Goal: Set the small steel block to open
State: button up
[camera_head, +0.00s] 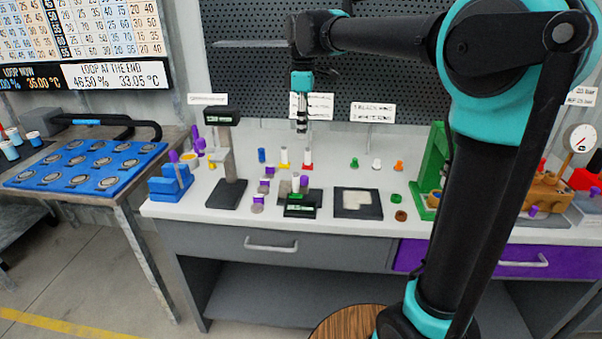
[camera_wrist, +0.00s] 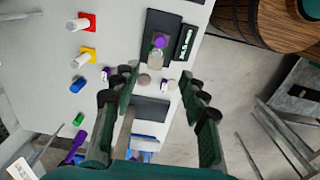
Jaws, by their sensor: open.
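My gripper (camera_head: 301,126) hangs above the middle of the white bench in the head view, below my raised arm. In the wrist view its fingers (camera_wrist: 160,80) are wide apart, with nothing held between them. I cannot tell for sure which thing is the small steel block. A small grey block (camera_wrist: 156,58) with a purple piece by it sits on a black device in the wrist view. At the far right of the head view, a brown pump block (camera_head: 548,188) with a round gauge (camera_head: 581,138) stands partly in view. No open or shut marking is readable.
The white bench (camera_head: 330,228) carries a black stand (camera_head: 227,193), a blue rack (camera_head: 170,186), a dark square tray (camera_head: 347,211) and a green frame (camera_head: 436,165). Several small coloured pieces stand behind. A wooden barrel (camera_wrist: 258,22) shows beside the bench.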

aim_at(303, 176)
notch_tip(303, 176, down, 17)
jog(key=shift+d+r, duration=0.1)
jog(key=shift+r, duration=0.1)
jog(key=shift+c, duration=0.3)
grip_shut()
